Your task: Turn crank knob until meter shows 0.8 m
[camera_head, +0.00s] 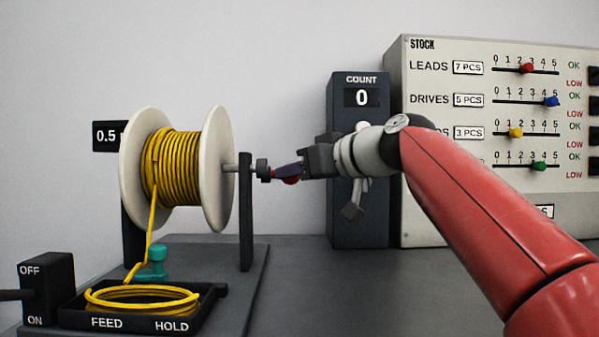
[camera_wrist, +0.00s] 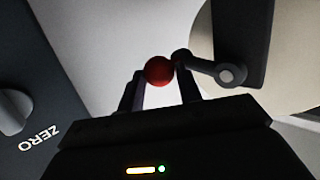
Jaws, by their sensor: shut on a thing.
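The red crank knob (camera_wrist: 159,71) sits between the two fingers of my gripper (camera_wrist: 160,76) in the wrist view. My gripper (camera_head: 284,173) is shut on it, and only a bit of red shows below the fingers in the head view. The dark crank arm (camera_wrist: 207,68) runs from the knob to the pivot. The crank shaft (camera_head: 246,168) leads to a white-flanged spool (camera_head: 216,170) wound with yellow wire (camera_head: 180,167). The meter (camera_head: 106,136) behind the spool reads 0.5; its unit is hidden by the flange.
A tray (camera_head: 218,292) marked FEED and HOLD holds coiled yellow wire (camera_head: 140,299), with a teal piece (camera_head: 151,262) behind it. An OFF/ON switch box (camera_head: 47,285) stands at left. A COUNT box (camera_head: 361,98) reads 0. A STOCK panel (camera_head: 450,45) with coloured sliders stands at right.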

